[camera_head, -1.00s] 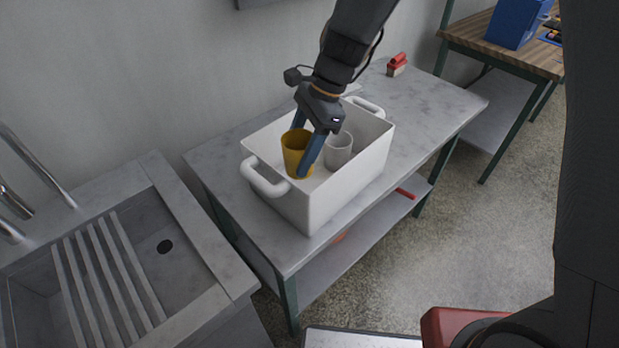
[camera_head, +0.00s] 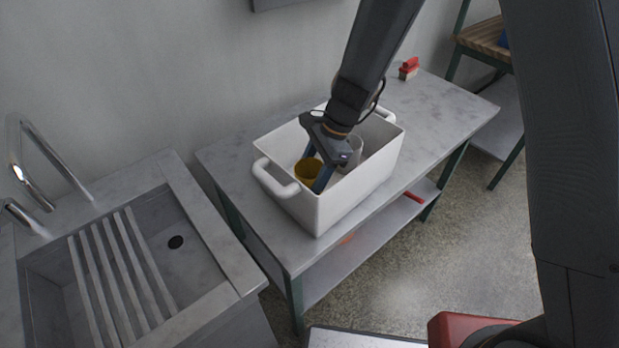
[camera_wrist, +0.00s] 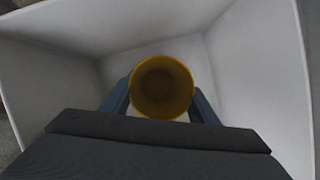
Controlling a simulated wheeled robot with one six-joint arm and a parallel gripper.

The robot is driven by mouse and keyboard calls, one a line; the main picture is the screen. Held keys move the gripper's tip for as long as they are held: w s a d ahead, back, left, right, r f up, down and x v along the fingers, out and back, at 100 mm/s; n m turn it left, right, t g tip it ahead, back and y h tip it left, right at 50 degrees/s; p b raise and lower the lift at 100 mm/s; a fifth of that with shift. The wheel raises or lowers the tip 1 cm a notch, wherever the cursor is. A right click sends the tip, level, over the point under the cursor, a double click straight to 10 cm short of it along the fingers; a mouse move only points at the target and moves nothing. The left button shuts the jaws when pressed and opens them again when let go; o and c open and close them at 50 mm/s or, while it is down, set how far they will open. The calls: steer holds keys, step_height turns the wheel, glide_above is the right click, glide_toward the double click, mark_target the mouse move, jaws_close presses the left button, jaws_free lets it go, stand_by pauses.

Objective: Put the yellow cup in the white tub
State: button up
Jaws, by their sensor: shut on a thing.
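The white tub (camera_head: 340,202) stands on a grey table, with a handle at each end. The yellow cup (camera_head: 307,172) is inside the tub's walls, upright, at the near-left part. My gripper (camera_head: 318,172) reaches down into the tub and is shut on the cup. In the wrist view the yellow cup (camera_wrist: 162,87) shows its open mouth between my two blue fingers, with the white tub walls (camera_wrist: 250,75) around it. Whether the cup's base touches the tub floor is hidden.
A white cup (camera_head: 352,150) stands in the tub to the right of the yellow cup, partly behind my gripper. A red-topped brush (camera_head: 409,68) is at the table's (camera_head: 450,110) far end. A sink (camera_head: 130,260) with slats and a tap is at left.

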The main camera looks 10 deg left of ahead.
steer(key=o, duration=1.1)
steer(key=shift+f, duration=0.1)
steer(key=b+v, duration=0.2)
steer(key=v, duration=1)
